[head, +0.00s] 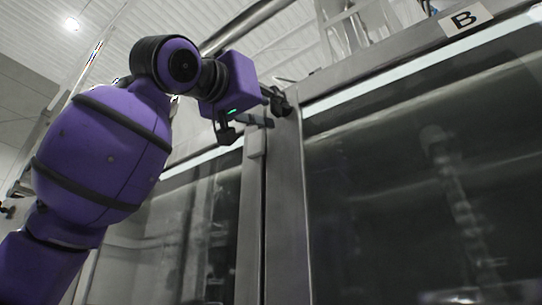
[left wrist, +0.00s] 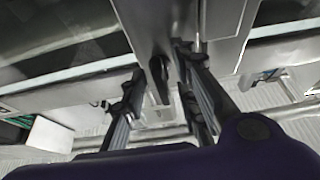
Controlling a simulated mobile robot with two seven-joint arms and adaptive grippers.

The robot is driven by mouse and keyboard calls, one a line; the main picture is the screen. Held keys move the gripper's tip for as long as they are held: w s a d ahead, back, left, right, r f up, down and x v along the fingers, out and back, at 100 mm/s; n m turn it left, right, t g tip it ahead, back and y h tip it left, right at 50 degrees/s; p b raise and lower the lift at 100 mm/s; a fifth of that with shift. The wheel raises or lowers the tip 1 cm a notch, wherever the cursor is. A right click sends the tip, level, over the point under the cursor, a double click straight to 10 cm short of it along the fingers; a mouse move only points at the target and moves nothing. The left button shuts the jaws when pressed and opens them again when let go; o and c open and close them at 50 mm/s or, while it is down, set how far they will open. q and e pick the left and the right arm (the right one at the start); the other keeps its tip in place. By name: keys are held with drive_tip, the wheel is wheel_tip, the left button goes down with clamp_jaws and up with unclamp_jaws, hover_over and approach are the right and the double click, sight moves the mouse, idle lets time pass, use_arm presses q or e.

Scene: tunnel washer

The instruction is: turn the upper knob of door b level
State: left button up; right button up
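Door B is the large glass door (head: 400,190) in a grey metal frame, under a plate marked B (head: 466,19) in the head view. The upper knob (head: 257,121) is a dark bar on the frame near the door's upper left corner, partly hidden by my gripper. In the left wrist view the knob (left wrist: 159,78) is dark, long and narrow. My left gripper (head: 254,117) is open there, one finger on each side of the knob; its fingers also show in the left wrist view (left wrist: 158,70). I cannot tell whether they touch it. My right gripper is out of view.
Another glass panel (head: 195,225) stands left of the door post (head: 285,205). A round metal pipe (head: 240,27) runs above, under the white ceiling. A small grey block (head: 256,141) sits on the frame just below the knob.

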use_arm(q)
clamp_jaws()
drive_tip(key=shift+w+m, duration=0.1)
drive_tip(key=shift+m, duration=0.3)
drive_tip(key=m+g, duration=0.3)
drive_tip(key=m, duration=0.4)
drive_tip(key=a+r+m+g+h, duration=0.1)
drive_tip(key=m+g, duration=0.2)
drive_tip(key=m, duration=0.4)
drive_tip(key=w+r+m+g+h, duration=0.1)
drive_tip(key=m+g, duration=0.2)
drive_tip(key=m, duration=0.4)
drive_tip(key=shift+w+a+r+m, duration=0.1)
drive_tip(key=shift+a+r+m, duration=0.1)
drive_tip(key=shift+a+m, duration=0.15)
drive_tip(key=shift+a, duration=0.1)
unclamp_jaws()
